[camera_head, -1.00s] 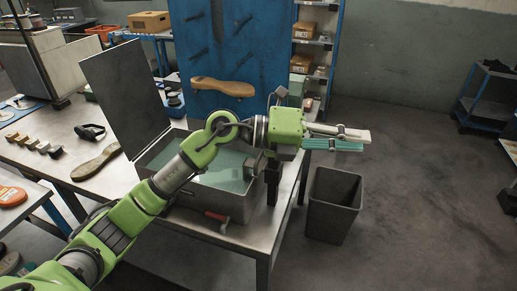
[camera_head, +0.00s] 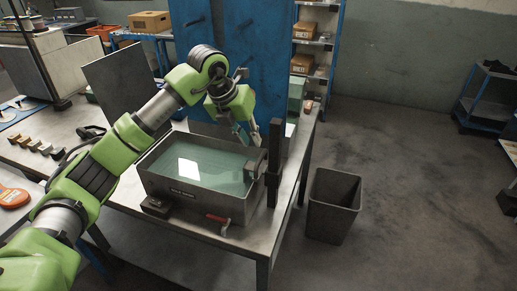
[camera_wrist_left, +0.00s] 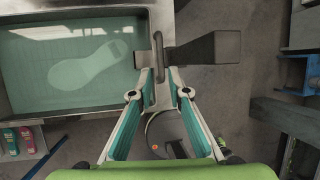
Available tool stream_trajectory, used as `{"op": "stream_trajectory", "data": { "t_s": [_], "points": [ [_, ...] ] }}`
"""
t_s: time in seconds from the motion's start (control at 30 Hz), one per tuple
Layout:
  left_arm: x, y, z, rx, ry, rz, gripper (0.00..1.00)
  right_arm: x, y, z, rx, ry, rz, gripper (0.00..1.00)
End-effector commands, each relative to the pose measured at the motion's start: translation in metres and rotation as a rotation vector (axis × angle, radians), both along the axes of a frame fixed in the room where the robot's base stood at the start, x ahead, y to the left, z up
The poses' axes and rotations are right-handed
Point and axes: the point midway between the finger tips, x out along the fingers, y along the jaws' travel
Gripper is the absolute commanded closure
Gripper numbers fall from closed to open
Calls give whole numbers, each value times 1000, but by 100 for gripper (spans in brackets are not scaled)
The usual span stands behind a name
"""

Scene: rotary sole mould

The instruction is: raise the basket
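A grey metal tank (camera_head: 228,208) of clear greenish liquid stands on the metal bench; a pale sole shape (camera_wrist_left: 88,65) shows in the liquid. A metal handle (camera_wrist_left: 157,62) hooks over the tank's rim beside a dark upright post (camera_head: 274,160). The basket's body cannot be made out under the liquid. My left gripper (camera_head: 248,138) points down above the tank's right end. In the left wrist view my left gripper (camera_wrist_left: 160,72) has its fingers apart, one on each side of the handle; contact cannot be told. My right gripper is not in view.
A red-handled lever (camera_head: 218,219) is at the tank's front. A blue panel (camera_head: 200,40) stands behind the tank, and a raised plate (camera_head: 118,85) at its back left. A dark bin (camera_head: 333,205) stands on the floor right of the bench.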

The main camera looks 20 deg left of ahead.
Motion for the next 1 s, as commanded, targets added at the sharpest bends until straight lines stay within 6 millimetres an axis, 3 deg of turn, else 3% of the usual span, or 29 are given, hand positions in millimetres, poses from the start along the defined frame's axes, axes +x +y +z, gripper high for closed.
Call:
{"op": "stream_trajectory", "data": {
  "t_s": [0.2,0.43,0.8,0.9,1.0],
  "points": [
    [16,-9,-39,-2,4,1,83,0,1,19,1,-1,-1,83],
    [27,-14,-65,-1,1,0,83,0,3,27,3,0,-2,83],
    [30,-16,-71,-2,-1,-1,83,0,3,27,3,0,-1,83],
    [30,-16,-71,-2,-1,-1,100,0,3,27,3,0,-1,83],
    [30,-16,-71,-2,-1,-1,100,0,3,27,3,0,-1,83]
  ]
}}
